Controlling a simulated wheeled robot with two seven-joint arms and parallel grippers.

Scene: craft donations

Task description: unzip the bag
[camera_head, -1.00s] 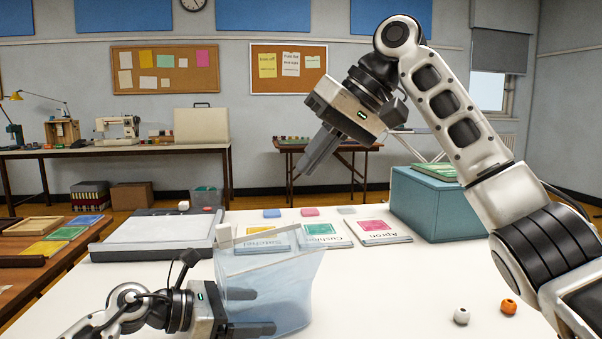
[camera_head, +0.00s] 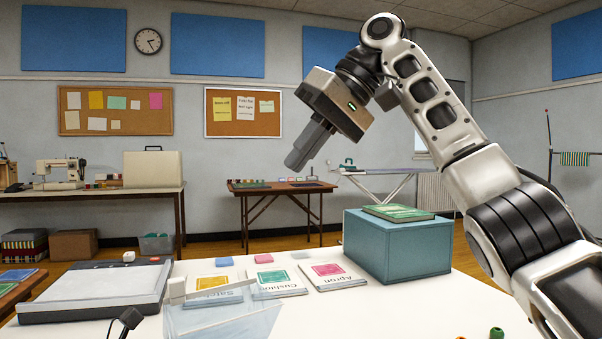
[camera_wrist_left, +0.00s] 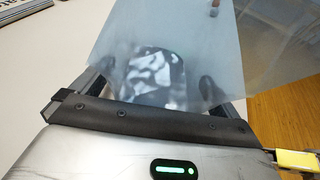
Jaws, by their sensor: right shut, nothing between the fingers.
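The bag (camera_head: 225,320) is a translucent pale-blue pouch standing tilted on the white table, its lower part cut off in the head view. A pale strip runs along its top edge, with a small whitish block at the left end. In the left wrist view the bag (camera_wrist_left: 150,40) rises in front of my left gripper (camera_wrist_left: 160,95). That gripper's fingers are wide apart at the bag's lower sides, partly hidden by the film; contact is unclear. My right gripper (camera_head: 308,145) is shut and empty, high above the table and well away from the bag.
A grey flat case (camera_head: 95,290) lies left of the bag. Labelled cards (camera_head: 278,283) lie behind it. A teal box (camera_head: 397,245) with a green book (camera_head: 398,213) on top stands at the right. A small green item (camera_head: 497,332) sits at the front right.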

